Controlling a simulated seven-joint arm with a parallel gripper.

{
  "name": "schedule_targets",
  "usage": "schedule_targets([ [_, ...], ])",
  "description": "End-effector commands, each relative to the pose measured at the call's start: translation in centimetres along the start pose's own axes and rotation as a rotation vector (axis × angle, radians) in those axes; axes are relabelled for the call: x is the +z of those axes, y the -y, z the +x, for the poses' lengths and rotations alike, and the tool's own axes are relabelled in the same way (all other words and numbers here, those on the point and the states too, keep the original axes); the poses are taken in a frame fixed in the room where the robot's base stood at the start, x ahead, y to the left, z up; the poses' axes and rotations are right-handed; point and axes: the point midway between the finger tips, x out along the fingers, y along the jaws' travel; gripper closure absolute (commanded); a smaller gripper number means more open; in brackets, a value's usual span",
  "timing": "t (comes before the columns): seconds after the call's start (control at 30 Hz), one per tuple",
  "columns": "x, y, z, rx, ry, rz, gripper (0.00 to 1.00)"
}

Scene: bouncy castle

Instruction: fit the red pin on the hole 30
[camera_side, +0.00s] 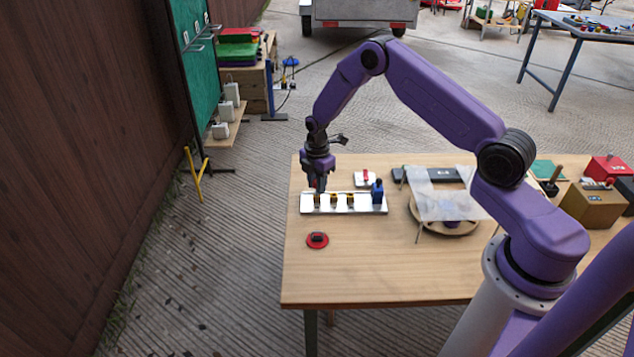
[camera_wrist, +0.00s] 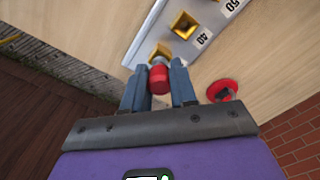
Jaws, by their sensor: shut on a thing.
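My gripper (camera_side: 318,184) is above the left end of a white board (camera_side: 308,209) with a row of yellow-edged square holes. In the wrist view my gripper (camera_wrist: 159,88) is shut on the red pin (camera_wrist: 159,80), which sits between the blue-grey fingers. That hole's label is hidden. The neighbouring hole (camera_wrist: 185,24) is beside the number 40, and 50 is farther along the board.
A blue block (camera_side: 377,191) stands at the board's right end. A red disc with a black top (camera_side: 317,240) lies in front of the board. A small white piece with a red part (camera_side: 365,178) lies behind. A round wooden piece (camera_side: 447,229) is to the right. The table's front left is clear.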

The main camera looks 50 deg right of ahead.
Motion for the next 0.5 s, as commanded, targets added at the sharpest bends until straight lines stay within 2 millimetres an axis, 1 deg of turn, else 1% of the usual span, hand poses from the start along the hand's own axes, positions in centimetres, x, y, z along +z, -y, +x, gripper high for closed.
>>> schedule_targets([
  [0.5,0.0,0.0,0.5,0.0,0.0,0.0,1.0],
])
